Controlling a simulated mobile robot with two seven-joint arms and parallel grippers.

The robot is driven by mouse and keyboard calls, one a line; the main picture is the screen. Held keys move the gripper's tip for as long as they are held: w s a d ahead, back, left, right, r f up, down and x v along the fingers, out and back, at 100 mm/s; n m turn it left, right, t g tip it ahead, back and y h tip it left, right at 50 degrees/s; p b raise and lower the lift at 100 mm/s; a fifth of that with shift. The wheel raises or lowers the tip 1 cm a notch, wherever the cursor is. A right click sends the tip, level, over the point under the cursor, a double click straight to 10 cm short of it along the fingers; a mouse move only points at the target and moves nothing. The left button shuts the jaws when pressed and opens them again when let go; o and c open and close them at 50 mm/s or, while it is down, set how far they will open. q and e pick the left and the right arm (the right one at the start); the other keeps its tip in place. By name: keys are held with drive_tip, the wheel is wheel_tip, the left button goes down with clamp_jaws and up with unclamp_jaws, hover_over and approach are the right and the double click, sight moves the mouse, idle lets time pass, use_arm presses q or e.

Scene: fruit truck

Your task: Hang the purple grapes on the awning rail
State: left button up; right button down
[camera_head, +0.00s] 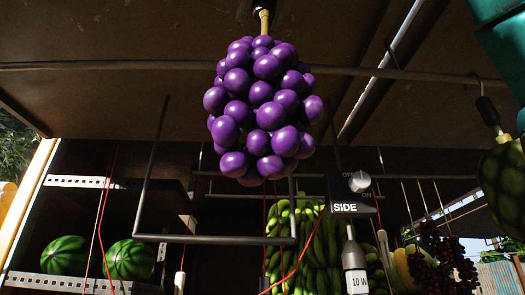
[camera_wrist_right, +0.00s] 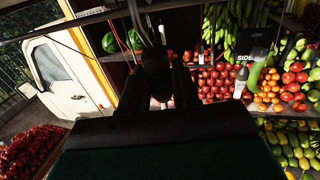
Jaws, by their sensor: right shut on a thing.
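The purple grapes (camera_head: 262,110) hang upright in the upper middle of the head view, stem up. Their yellow stem runs up to a dark holder cut off by the top edge. The awning rail (camera_head: 130,66) crosses behind the bunch under the awning; I see no contact between them. My right gripper (camera_wrist_right: 155,82) shows in the wrist view with dark fingers closed about a black piece, seemingly the holder above the grapes. The grapes are not clear in the wrist view. My left gripper is not in view.
A dark green round fruit (camera_head: 503,185) hangs from a hook on the rail at the right. Watermelons (camera_head: 130,259) and bananas (camera_head: 325,258) lie behind. The rail left of the grapes is bare.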

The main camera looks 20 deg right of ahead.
drive_tip(key=w+d+f+b, duration=0.2)
drive_tip(key=w+d, duration=0.2)
drive_tip(key=w, duration=0.9)
drive_tip(key=shift+w+f, duration=0.15)
drive_tip(key=shift+f, duration=0.05)
idle(1.0)
idle(0.3)
drive_tip(key=c, duration=0.8)
unclamp_jaws()
drive_tip(key=shift+o, duration=0.2)
drive_tip(key=shift+f, duration=0.15)
drive_tip(key=s+b, duration=0.1)
drive_tip(key=s, duration=1.2)
drive_tip(key=shift+a, duration=0.2)
